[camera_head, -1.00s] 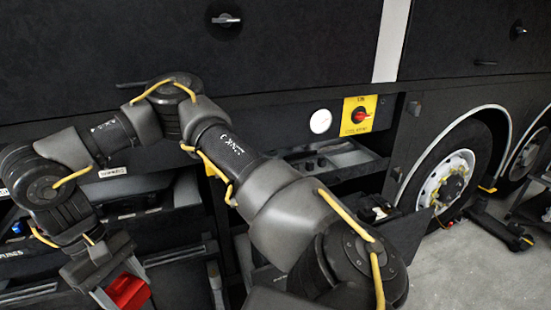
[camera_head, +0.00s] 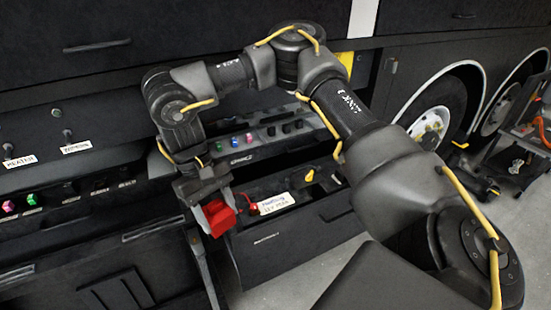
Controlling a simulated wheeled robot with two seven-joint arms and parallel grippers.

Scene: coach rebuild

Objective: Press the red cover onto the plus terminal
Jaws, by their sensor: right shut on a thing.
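My right gripper (camera_head: 214,207) is shut on the red cover (camera_head: 219,219), a small bright red block held between its fingers. The gripper is at the left end of an open black battery tray (camera_head: 262,254), and the cover is just in front of or above the tray's left edge; I cannot tell the gap. A small red piece (camera_head: 252,208) on a red lead, possibly the plus terminal, is just right of the cover, beside a white label (camera_head: 276,203). My left gripper is not in view.
A yellow part (camera_head: 309,175) sits in the tray's right half. A row of switches with coloured knobs (camera_head: 232,142) is behind my arm. Drawers and labelled switches (camera_head: 20,160) fill the left.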

